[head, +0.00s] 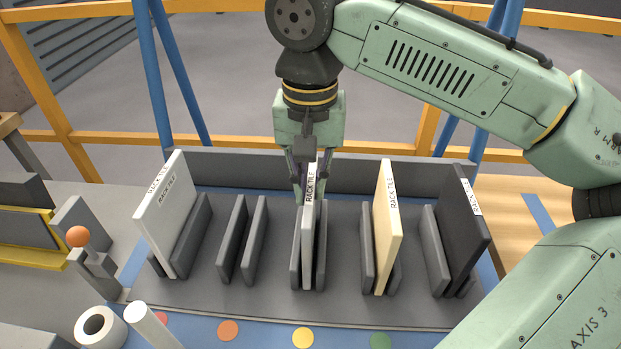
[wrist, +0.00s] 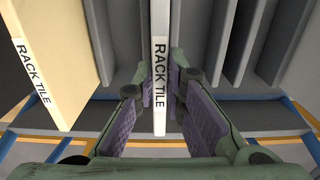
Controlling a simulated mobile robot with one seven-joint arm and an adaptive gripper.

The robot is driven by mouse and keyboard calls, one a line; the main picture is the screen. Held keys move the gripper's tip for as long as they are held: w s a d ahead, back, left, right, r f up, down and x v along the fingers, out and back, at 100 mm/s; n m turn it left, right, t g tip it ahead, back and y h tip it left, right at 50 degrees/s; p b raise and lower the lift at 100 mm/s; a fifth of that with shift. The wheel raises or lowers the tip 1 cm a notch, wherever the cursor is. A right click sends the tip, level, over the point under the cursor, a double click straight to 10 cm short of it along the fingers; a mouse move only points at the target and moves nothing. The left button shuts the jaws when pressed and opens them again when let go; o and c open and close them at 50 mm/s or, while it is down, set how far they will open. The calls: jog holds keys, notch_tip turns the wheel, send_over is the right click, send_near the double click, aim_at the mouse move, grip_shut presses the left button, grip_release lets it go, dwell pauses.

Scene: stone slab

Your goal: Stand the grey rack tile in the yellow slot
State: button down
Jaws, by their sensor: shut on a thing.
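My gripper (head: 302,186) points down over the middle slot of the rack and is shut on a pale grey rack tile (head: 308,228). The tile stands upright between the two dark walls of that slot (head: 321,240), which lines up with the yellow dot (head: 303,337). In the wrist view the tile (wrist: 160,118) shows edge-on between the purple finger pads (wrist: 160,88), its RACK TILE label facing up.
A whitish tile (head: 165,215) leans in the far left slot. A cream tile (head: 387,225) stands in the slot to the right, and a dark tile (head: 460,230) stands far right. The slot above the orange dot (head: 228,330) is empty. A low wall (head: 230,166) runs behind the rack.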

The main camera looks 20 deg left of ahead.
jog(key=c, duration=2.1)
grip_release()
jog(key=shift+f, duration=0.15)
jog(key=o, duration=0.4)
jog(key=shift+o, duration=0.2)
notch_tip(320, 180, up, 12)
jog(key=shift+r+b, duration=0.2)
jog(key=shift+b, duration=0.1)
